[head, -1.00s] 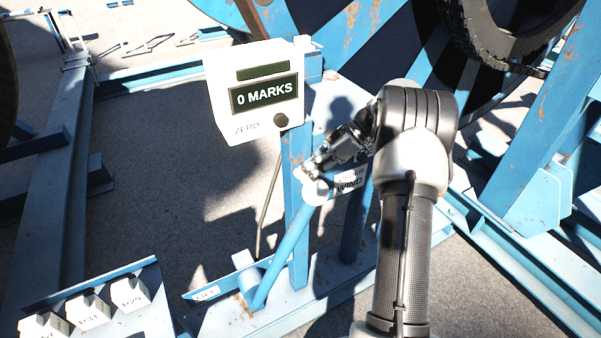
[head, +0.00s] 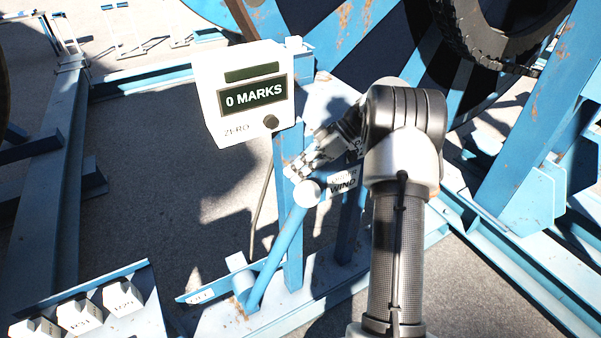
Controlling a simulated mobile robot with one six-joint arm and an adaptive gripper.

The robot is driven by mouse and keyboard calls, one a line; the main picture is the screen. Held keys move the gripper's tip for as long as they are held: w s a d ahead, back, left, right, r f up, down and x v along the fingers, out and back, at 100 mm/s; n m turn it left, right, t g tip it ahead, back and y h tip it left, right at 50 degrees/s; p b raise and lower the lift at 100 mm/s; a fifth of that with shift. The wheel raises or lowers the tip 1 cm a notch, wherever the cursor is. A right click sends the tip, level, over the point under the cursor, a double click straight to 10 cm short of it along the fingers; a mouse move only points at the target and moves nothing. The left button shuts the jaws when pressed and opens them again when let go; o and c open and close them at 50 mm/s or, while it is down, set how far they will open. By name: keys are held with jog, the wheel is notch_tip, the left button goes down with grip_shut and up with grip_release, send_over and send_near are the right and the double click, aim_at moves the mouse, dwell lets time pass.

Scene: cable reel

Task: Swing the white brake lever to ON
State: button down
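A blue lever (head: 276,250) with a round white knob (head: 306,194) rises from a pivot on the blue frame and leans up to the right. It is the only lever with a white end that I make out; no ON mark is legible. My gripper (head: 302,170) is at the knob's upper side, its fingers pointing down left. Fingertips and knob overlap in the picture; I cannot tell whether they touch. The finger gap is not clear. A small label (head: 200,296) sits left of the lever's foot, too small to read surely.
A white counter box (head: 245,95) reading "0 MARKS" stands just left of my gripper. A sign (head: 343,181) reading "WIND" is right of the knob. Labelled white blocks (head: 80,315) are at lower left. A large blue-striped reel and black tyre (head: 490,40) are behind.

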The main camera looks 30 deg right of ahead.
jog(key=d+r+p, duration=0.2)
jog(key=d+r, duration=0.3)
jog(key=r, duration=0.2)
jog(key=shift+s+d+r, duration=0.2)
jog(key=shift+d+r, duration=0.05)
jog(key=shift+d, duration=0.15)
jog(key=shift+a, duration=0.1)
